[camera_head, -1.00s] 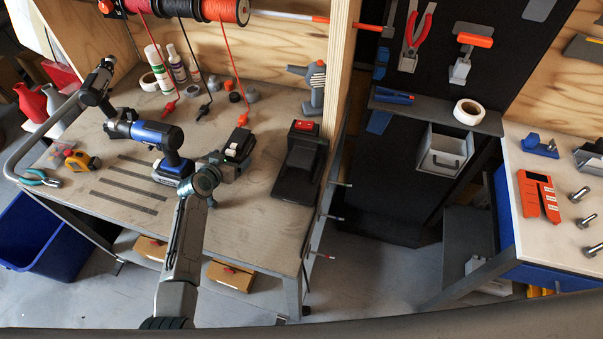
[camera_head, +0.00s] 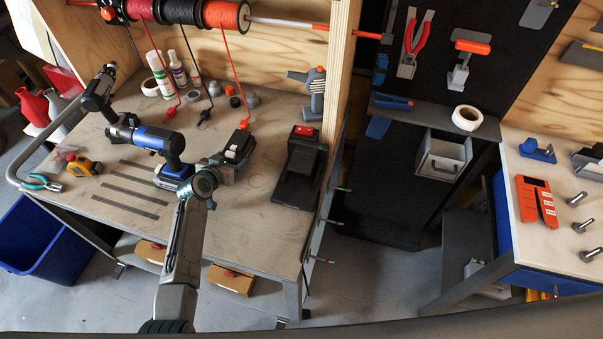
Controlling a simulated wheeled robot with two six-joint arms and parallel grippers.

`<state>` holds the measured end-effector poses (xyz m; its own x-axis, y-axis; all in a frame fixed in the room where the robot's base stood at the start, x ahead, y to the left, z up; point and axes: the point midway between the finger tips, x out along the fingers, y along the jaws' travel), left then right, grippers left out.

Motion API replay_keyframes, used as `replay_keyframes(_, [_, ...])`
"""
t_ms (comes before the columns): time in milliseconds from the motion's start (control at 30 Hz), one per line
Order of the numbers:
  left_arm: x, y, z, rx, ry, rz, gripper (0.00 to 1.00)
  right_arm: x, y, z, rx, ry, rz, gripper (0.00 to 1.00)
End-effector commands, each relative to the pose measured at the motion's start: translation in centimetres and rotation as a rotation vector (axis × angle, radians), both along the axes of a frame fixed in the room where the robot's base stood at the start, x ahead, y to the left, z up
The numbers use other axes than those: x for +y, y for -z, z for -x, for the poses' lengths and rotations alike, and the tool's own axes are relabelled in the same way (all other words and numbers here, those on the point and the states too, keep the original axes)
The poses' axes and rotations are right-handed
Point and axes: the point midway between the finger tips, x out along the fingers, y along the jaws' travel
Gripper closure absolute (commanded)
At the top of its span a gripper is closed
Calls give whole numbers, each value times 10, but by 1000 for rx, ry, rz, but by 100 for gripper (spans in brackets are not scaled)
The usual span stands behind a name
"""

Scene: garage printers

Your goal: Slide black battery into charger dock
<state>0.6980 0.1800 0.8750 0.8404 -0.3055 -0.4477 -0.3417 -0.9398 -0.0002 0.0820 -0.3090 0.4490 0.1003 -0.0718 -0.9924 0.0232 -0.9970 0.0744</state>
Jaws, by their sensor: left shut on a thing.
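The black battery (camera_head: 239,142) is in my left gripper (camera_head: 228,162), above the wooden workbench. The gripper is shut on it; the fingertips are small and partly hidden by my wrist. A clear gap shows between battery and dock. My right gripper is not in view.
A blue and black drill (camera_head: 170,143) stands left of my gripper. Red cords hang from spools at the back. The wooden post (camera_head: 340,70) rises right of the dock. The bench (camera_head: 240,219) is bare in front.

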Motion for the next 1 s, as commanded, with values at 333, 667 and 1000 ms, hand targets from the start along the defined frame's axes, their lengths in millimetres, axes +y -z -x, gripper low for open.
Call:
replay_keyframes(333, [0, -25, -1, -3, -1, 1, 61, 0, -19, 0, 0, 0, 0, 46])
replay_keyframes(667, [0, -44, -1, -3, -1, 1, 61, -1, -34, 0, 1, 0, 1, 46])
replay_keyframes(1000, [0, -45, -1, -3, -1, 1, 61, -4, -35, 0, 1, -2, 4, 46])
